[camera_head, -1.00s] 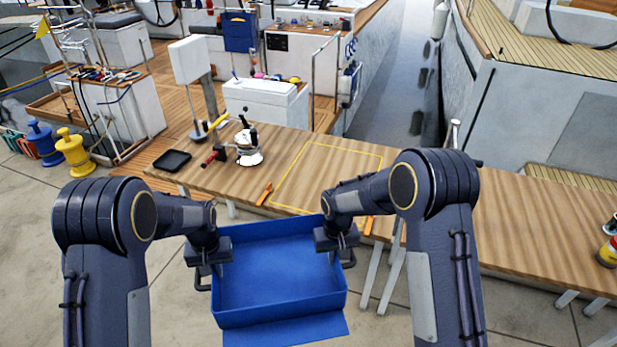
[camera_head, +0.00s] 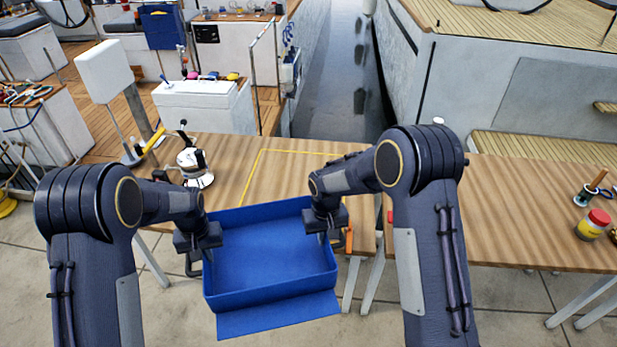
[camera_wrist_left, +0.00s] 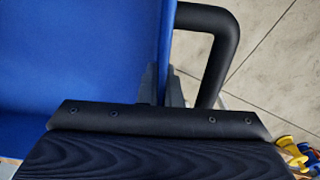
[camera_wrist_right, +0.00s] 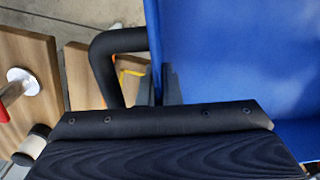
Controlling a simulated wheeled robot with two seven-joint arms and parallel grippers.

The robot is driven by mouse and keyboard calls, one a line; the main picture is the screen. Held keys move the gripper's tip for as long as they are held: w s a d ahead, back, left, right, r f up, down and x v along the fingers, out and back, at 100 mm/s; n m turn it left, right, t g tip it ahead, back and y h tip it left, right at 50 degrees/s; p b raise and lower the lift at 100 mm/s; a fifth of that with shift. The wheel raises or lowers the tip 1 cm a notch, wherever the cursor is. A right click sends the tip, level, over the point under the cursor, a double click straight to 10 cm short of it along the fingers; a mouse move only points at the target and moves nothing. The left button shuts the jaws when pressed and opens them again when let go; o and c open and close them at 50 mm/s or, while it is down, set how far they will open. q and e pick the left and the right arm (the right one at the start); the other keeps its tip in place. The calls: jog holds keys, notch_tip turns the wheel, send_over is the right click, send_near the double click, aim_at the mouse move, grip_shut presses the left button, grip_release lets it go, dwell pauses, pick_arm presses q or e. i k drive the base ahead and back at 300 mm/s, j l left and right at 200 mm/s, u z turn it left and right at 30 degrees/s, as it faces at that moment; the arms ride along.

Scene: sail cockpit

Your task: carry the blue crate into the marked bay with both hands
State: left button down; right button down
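The blue crate (camera_head: 270,258) is empty and looks level, in front of the table's near edge, its far rim overlapping the edge in the head view. My left gripper (camera_head: 212,240) is shut on its left wall, beside a black handle; the fingers straddle the wall in the left wrist view (camera_wrist_left: 160,88). My right gripper (camera_head: 325,228) is shut on the right wall likewise, as the right wrist view (camera_wrist_right: 160,88) shows. The marked bay (camera_head: 280,180) is a yellow outline on the wooden table beyond the crate. The crate and my right arm hide its near part.
A white-and-black winch-like object (camera_head: 194,165) stands left of the bay. An orange strip (camera_head: 349,238) lies at the table edge near my right gripper. A red-lidded jar (camera_head: 593,224) and a small holder (camera_head: 590,192) stand far right. The bay's visible surface is clear.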

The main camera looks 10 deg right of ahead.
aim_at(295, 190)
jog(key=i+j+z, duration=0.35)
jog(key=i, duration=0.2)
jog(key=i+j+z, duration=0.35)
jog(key=i, duration=0.2)
